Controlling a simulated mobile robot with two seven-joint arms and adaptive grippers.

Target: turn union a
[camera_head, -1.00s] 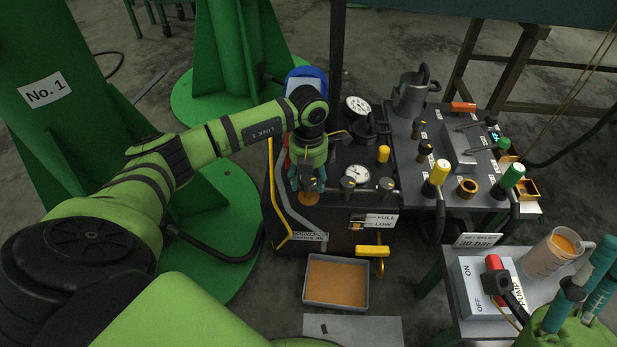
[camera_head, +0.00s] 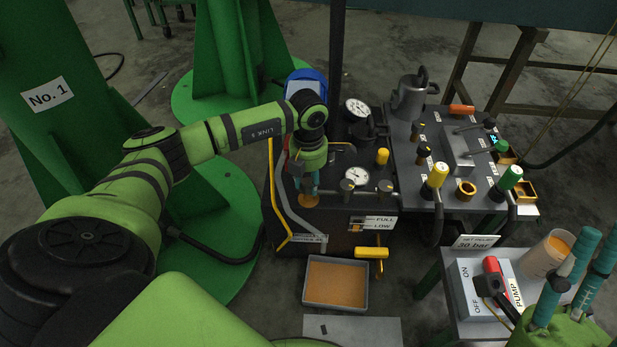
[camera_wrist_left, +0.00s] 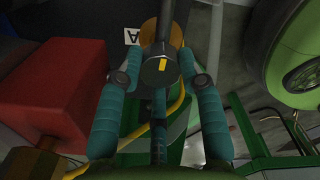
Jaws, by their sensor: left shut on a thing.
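My left gripper (camera_head: 309,188) points down at the left part of the black machine, above a round brass-coloured disc (camera_head: 309,201). In the left wrist view its teal fingers (camera_wrist_left: 160,100) are on both sides of a dark round fitting with a yellow mark (camera_wrist_left: 157,70), which I take to be union a. The gripper is shut on it. A white label with the letter A (camera_wrist_left: 132,36) lies just behind. In the head view, the gripper hides most of the fitting. My right gripper (camera_head: 585,283) is at the lower right, its teal fingers apart and nothing seen between them.
Gauges (camera_head: 356,176) and small valves stand right of the left gripper. A red block (camera_wrist_left: 55,95) is close beside it in the wrist view. A tray of orange liquid (camera_head: 336,257) lies in front. A pump switch box (camera_head: 467,290) and a beaker (camera_head: 541,260) are near the right gripper.

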